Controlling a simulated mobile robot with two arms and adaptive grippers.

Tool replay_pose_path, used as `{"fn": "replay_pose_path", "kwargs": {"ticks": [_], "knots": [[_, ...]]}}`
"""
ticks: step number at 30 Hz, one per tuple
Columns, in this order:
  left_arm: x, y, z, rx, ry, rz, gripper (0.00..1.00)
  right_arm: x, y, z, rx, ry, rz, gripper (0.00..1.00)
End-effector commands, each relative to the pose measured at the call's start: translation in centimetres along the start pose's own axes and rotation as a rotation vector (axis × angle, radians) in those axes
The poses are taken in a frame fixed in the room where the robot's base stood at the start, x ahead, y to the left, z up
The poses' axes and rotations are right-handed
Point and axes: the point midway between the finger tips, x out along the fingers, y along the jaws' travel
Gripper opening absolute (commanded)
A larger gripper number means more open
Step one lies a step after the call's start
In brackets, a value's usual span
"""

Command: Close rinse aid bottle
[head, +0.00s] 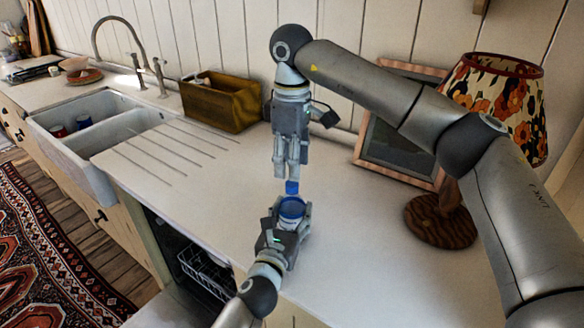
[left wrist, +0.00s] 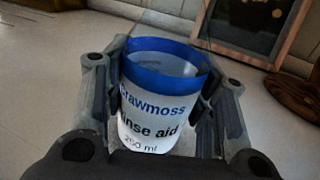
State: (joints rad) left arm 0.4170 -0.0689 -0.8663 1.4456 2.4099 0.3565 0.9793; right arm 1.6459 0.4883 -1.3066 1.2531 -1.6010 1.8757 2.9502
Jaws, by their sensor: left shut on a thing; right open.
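The rinse aid bottle (head: 291,209) is white with a blue band; its label reads "rinse aid 250 ml" in the left wrist view (left wrist: 152,112). My left gripper (head: 287,220) is shut around its sides, above the counter's front part. In the left wrist view I look into its open, blue-rimmed top. A small blue cap (head: 292,187) shows just below my right gripper (head: 291,176) and above the bottle in the head view. My right gripper points down and is open. Whether the cap touches the fingertips or the bottle, I cannot tell.
A brown wooden box (head: 222,103) stands by the wall, beside the draining grooves. A double sink (head: 100,170) is at the left. A picture frame (head: 392,150) and a lamp with a flowered shade (head: 497,100) stand at the right. The counter (head: 225,200) around the grippers is clear.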

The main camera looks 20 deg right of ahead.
Motion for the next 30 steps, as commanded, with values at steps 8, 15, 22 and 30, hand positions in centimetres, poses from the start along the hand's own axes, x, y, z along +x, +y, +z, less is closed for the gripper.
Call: {"fn": "replay_pose_path", "kwargs": {"ticks": [8,15,22,30], "knots": [[0.0,0.0,0.0,0.0,0.001,0.001,0.0,0.0,0.0,0.0,-0.023,0.0,0.0,0.42],[0.0,0.0,0.0,0.0,0.001,0.001,0.0,-0.2,0.0,0.0,-0.292,0.0,0.0,0.42],[0.0,0.0,0.0,0.0,0.001,0.001,0.0,-0.6,0.0,0.0,-0.696,0.0,0.0,0.42],[0.0,0.0,0.0,0.0,0.0,0.001,0.0,-1.0,0.0,0.0,-1.172,0.0,0.0,0.42]]}}
